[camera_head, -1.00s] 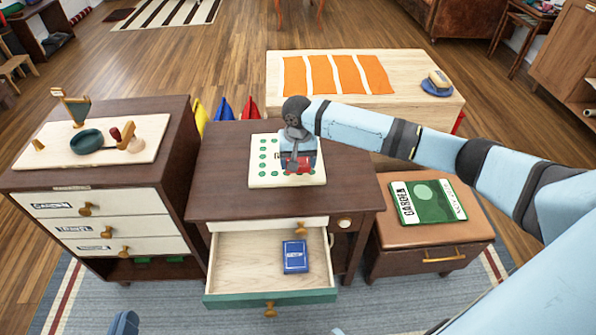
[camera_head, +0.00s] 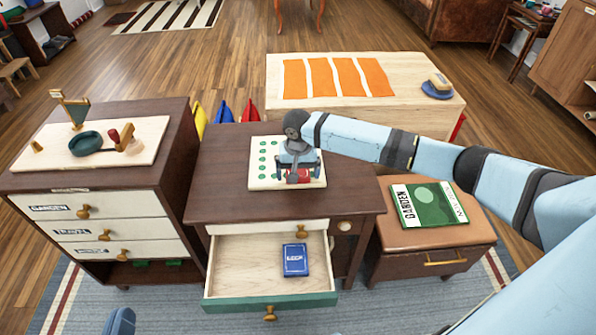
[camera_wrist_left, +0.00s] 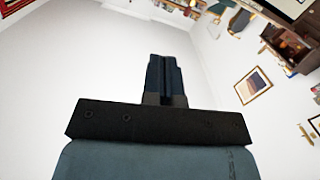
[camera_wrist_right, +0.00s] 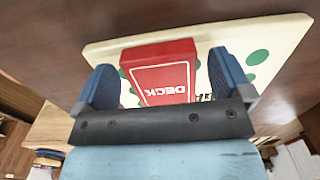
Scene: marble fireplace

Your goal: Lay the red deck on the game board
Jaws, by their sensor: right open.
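The red deck (camera_head: 298,176) lies on the cream game board (camera_head: 257,180) with green dots, on the brown desk's top. In the right wrist view the deck (camera_wrist_right: 165,75) shows its "DECK" lettering, with the board (camera_wrist_right: 110,45) behind it. My right gripper (camera_wrist_right: 165,80) is open, one blue finger on either side of the deck, with a narrow gap visible on the right. In the head view my right gripper (camera_head: 298,168) covers part of the deck and board. My left gripper (camera_wrist_left: 165,60) has its fingers together and empty, facing a pale wall.
The desk's open drawer (camera_head: 222,275) holds a blue deck (camera_head: 295,260). A left cabinet (camera_head: 75,225) carries a tray of small items. A green "GARDEN" box (camera_head: 430,204) lies on the brown stool at right. A pale low table (camera_head: 400,115) stands behind.

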